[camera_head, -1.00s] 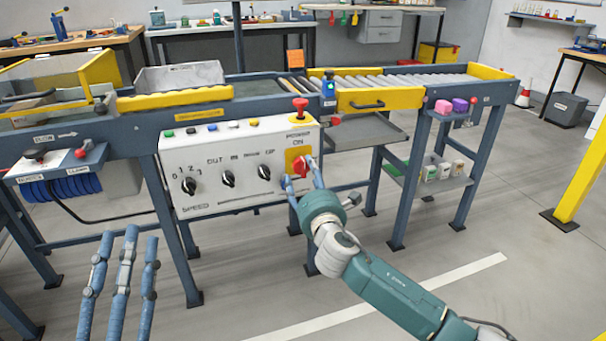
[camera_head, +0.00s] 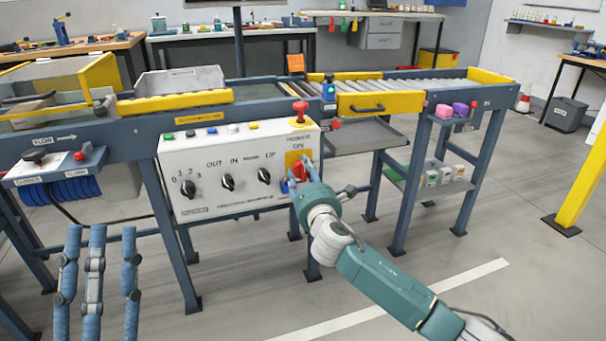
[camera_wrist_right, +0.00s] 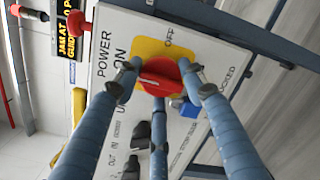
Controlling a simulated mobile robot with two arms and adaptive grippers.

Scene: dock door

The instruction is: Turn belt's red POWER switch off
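The red POWER switch (camera_wrist_right: 158,76) sits on a yellow plate (camera_wrist_right: 145,46) at the right end of the white control panel (camera_head: 232,205). It also shows in the head view (camera_head: 297,172), partly covered by fingers. ON and OFF are printed around it; I cannot tell for certain which its handle points at. My right gripper (camera_wrist_right: 160,80) has its fingers around the switch, two at its sides and one below in the wrist view, seemingly closed on it. My left gripper (camera_head: 97,240) is open and empty at lower left, away from the panel.
A red mushroom button (camera_head: 300,108) stands above the switch. Black knobs (camera_head: 228,182) lie to its left. A blue padlock-like part (camera_wrist_right: 188,108) is close beside the switch. Floor in front is clear.

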